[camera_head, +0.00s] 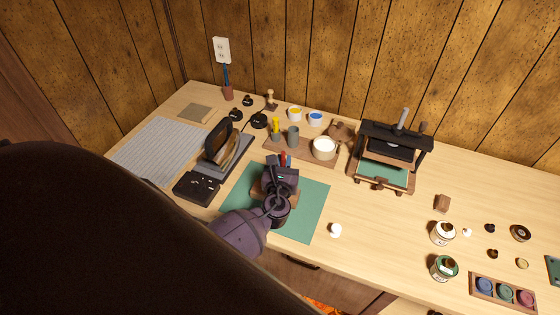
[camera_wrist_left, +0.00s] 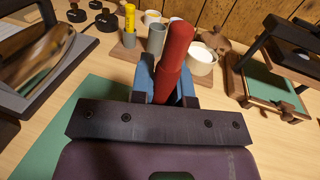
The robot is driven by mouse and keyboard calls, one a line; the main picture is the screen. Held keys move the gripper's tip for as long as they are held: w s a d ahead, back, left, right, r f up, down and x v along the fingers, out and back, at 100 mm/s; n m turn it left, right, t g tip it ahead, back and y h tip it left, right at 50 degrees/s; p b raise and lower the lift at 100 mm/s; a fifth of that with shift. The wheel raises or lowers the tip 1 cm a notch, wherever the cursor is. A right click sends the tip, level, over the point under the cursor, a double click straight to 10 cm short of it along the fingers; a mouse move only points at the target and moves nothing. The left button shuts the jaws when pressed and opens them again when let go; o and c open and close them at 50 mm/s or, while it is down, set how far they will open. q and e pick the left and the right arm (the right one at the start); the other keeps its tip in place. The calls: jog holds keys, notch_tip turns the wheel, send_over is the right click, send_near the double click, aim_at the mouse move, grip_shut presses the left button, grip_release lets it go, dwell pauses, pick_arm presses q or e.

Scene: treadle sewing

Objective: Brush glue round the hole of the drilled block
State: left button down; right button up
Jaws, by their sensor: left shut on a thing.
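My left gripper (camera_head: 286,161) is over the green mat, with its blue fingers closed on a red-handled tool. The red handle (camera_wrist_left: 177,52) stands up between the fingers in the left wrist view. Its working end is hidden, so I cannot tell whether it is a brush. A brown wooden block (camera_head: 292,198) lies on the mat, mostly hidden behind and under my gripper and wrist. I see no hole in it, and cannot tell whether the tool touches it. A white cup with cream-coloured contents (camera_head: 324,148) stands behind the gripper on a wooden board. My right gripper is not in view.
The green mat (camera_head: 313,212) lies near the table's front edge. A dark stand (camera_head: 203,168) is left of it, and a press (camera_head: 384,174) is right. A small white thing (camera_head: 335,230) is beside the mat. Jars (camera_head: 443,233) and a paint tray (camera_head: 488,297) are farther right.

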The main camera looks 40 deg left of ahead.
pick_arm(q)
jog(key=shift+w+d, duration=0.15)
jog(key=shift+d, duration=0.2)
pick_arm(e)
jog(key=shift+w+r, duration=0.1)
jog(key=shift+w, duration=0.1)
pick_arm(q)
notch_tip(320, 180, up, 5)
jog(key=p, duration=0.3)
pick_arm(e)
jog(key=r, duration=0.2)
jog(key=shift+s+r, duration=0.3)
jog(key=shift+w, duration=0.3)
